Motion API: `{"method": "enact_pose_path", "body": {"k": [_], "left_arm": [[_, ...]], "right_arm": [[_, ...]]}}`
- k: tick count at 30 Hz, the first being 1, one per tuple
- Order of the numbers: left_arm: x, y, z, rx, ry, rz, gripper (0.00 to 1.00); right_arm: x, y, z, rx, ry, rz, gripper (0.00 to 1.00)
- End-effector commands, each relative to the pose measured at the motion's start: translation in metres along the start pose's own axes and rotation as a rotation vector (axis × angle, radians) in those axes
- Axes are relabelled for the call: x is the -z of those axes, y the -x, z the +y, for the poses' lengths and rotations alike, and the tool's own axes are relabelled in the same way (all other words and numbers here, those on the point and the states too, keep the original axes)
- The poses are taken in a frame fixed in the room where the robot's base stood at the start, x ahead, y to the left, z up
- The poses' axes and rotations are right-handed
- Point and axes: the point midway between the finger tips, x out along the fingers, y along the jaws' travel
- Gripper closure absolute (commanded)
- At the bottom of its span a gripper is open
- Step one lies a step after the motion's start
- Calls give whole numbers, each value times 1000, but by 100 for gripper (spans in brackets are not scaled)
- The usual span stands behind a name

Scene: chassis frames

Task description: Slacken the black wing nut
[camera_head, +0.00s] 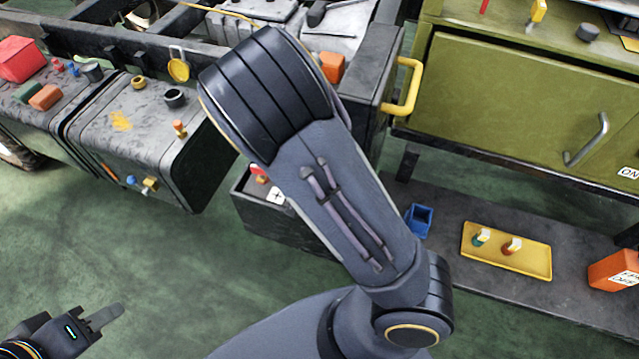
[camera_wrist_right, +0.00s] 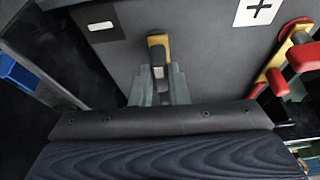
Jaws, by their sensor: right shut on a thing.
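The black wing nut (camera_wrist_right: 157,44), dark with a tan-yellow edge, shows at the upper middle of the right wrist view. It stands on a dark grey box top (camera_wrist_right: 205,65). My right gripper (camera_wrist_right: 158,78) is shut on it, with the grey fingers on either side of its lower part. In the head view my right arm hides this gripper and the nut. The box (camera_head: 285,222) shows partly there behind the arm. My left gripper (camera_head: 104,316) is at the lower left over bare floor, apart from everything; whether its fingers are parted is unclear.
A red-handled part (camera_wrist_right: 302,56) stands near a plus label (camera_wrist_right: 259,11) to the right; a minus label (camera_wrist_right: 101,26) lies left. The head view shows a yellow tray (camera_head: 507,266), a blue bin (camera_head: 419,221) and a green cabinet (camera_head: 510,105). Floor at lower left is clear.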

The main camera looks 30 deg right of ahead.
Motion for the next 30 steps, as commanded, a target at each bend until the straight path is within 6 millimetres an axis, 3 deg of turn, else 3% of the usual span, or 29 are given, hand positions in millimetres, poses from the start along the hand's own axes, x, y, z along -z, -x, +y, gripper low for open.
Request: {"method": "enact_pose_path", "body": {"k": [18,19,23,30], "left_arm": [[0,0,0,0,0,0,64],[0,0,0,0,0,0,64],[0,0,0,0,0,0,64],[0,0,0,0,0,0,64]], "right_arm": [[1,0,0,16,35,1,100],[1,0,0,16,34,1,82],[1,0,0,15,34,1,65],[0,0,0,15,34,0,64]]}}
